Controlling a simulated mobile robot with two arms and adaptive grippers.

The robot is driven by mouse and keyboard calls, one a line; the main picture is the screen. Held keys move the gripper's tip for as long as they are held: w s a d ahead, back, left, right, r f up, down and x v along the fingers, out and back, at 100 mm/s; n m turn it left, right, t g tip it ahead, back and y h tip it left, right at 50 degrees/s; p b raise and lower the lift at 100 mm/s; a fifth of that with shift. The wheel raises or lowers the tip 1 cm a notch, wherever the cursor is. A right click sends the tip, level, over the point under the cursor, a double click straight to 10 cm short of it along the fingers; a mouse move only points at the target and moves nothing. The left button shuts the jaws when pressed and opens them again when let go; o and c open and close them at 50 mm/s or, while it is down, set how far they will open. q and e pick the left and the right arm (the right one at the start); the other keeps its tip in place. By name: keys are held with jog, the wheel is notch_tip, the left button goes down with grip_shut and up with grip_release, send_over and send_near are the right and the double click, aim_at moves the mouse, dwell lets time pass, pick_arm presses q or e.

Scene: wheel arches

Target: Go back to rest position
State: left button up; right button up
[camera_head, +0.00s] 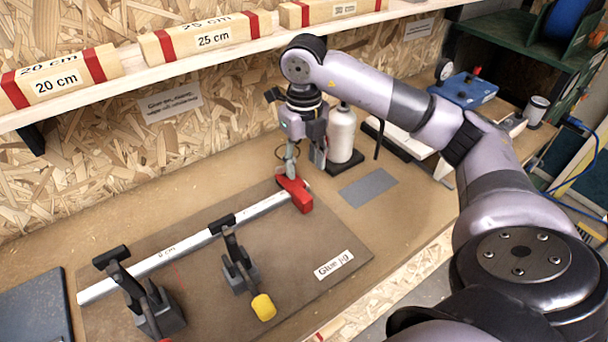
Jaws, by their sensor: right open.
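My right arm reaches in from the right side of the head view. Its right gripper (304,165) points down and is open, just above and behind a red block (296,195) at the far end of a white bar (186,245). One finger is over or beside the red block; I cannot tell whether they touch. The other finger is to the right, near a white bottle (341,132). Nothing shows between the fingers. My left gripper is not in view.
The bar lies on a brown glue jig board (300,268) with a black clamp (238,260) and a second clamp (150,305). A shelf (120,88) with labelled wooden blocks runs above. A grey plate (367,188) and a blue device (463,90) are on the bench.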

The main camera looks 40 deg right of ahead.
jog(key=shift+r, duration=0.8)
